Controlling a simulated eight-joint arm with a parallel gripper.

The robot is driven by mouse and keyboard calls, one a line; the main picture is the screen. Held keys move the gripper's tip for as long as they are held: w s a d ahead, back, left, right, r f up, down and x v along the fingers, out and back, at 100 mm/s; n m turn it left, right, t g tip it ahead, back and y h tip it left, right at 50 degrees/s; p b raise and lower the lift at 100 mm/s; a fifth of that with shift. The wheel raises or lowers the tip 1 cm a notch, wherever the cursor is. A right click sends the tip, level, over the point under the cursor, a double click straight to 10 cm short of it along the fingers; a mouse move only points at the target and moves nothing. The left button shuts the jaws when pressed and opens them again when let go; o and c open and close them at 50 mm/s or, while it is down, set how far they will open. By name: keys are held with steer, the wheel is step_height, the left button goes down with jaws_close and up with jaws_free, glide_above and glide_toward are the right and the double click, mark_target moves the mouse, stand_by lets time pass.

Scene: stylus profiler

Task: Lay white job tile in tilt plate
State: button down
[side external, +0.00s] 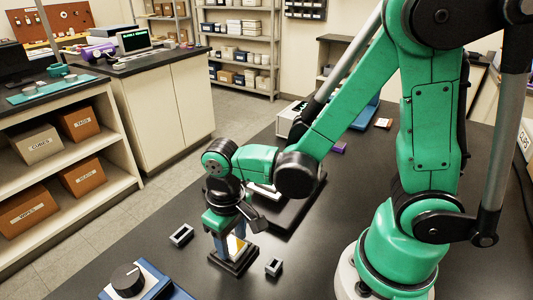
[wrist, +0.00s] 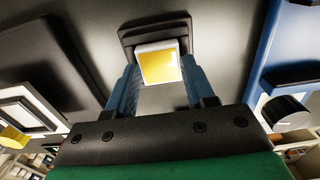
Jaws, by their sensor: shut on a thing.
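My gripper (side external: 232,240) points down over the dark bench, its two blue fingers shut on the white job tile (side external: 239,246). In the wrist view the tile (wrist: 143,47) is a white-edged square with a glossy yellow face, between the fingertips of my gripper (wrist: 160,68). A black stepped block (wrist: 155,28) lies just beyond the tile; in the side view the block (side external: 233,264) is under the fingers. I cannot tell whether the tile touches it. A white-framed plate (wrist: 45,107) at the left of the wrist view may be the tilt plate; my wrist partly hides that area in the side view.
A dark slab (side external: 300,208) lies behind my gripper. Small grey slotted blocks stand left (side external: 181,235) and right (side external: 273,266) of the black block. A blue box with a black knob (side external: 127,279) is at the front left. Bare bench lies between them.

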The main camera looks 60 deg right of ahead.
mark_target(233, 244)
steer(key=shift+r, duration=2.95)
steer(key=shift+d, duration=0.1)
steer(key=w+d+r, duration=0.1)
steer(key=d+r, duration=0.1)
steer(key=d, duration=0.6)
steer(key=w+d+r, duration=0.1)
steer(key=d+r, duration=0.1)
steer(key=d, duration=0.5)
steer(key=shift+d+r, duration=0.15)
steer(key=shift+d, duration=0.25)
steer(key=shift+f, duration=2.5)
steer(key=shift+f, duration=0.2)
